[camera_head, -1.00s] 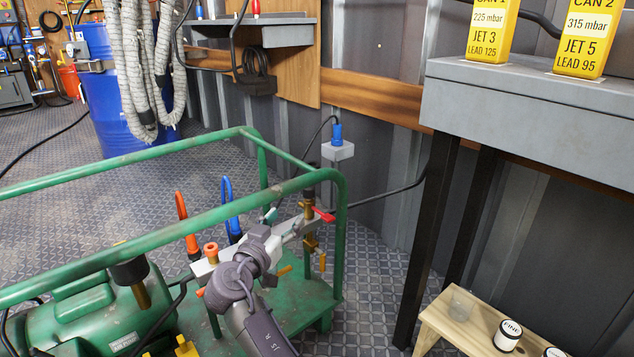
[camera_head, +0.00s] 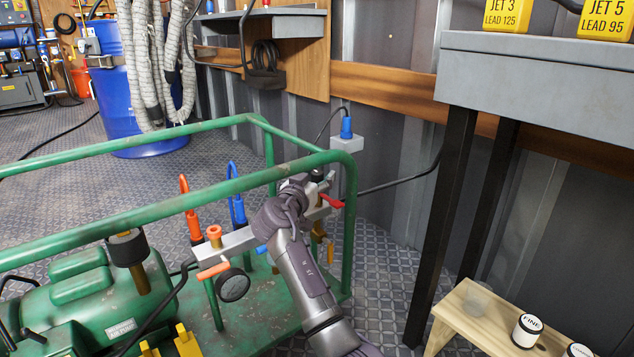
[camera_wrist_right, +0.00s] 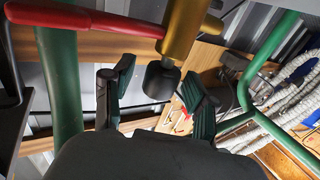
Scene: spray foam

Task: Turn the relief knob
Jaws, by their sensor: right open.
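The relief knob appears to be the small black knob (camera_wrist_right: 160,81) at the end of a brass valve body (camera_wrist_right: 184,32), seen in the right wrist view. A red lever (camera_wrist_right: 85,20) sticks out of that body. My right gripper (camera_wrist_right: 156,92) is open, with one finger on either side of the knob in that view; I cannot tell whether they touch it. In the head view my right gripper (camera_head: 306,186) is at the manifold's right end beside the black knob (camera_head: 317,174), partly covering the valve. My left gripper is not in view.
A green tube frame (camera_head: 350,220) surrounds the compressor (camera_head: 100,290) and manifold (camera_head: 235,241), with its rail close to my right gripper. Orange (camera_head: 194,226) and blue (camera_head: 238,209) hoses rise beside it. A grey bench (camera_head: 540,80) and low wooden stool (camera_head: 480,312) stand right.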

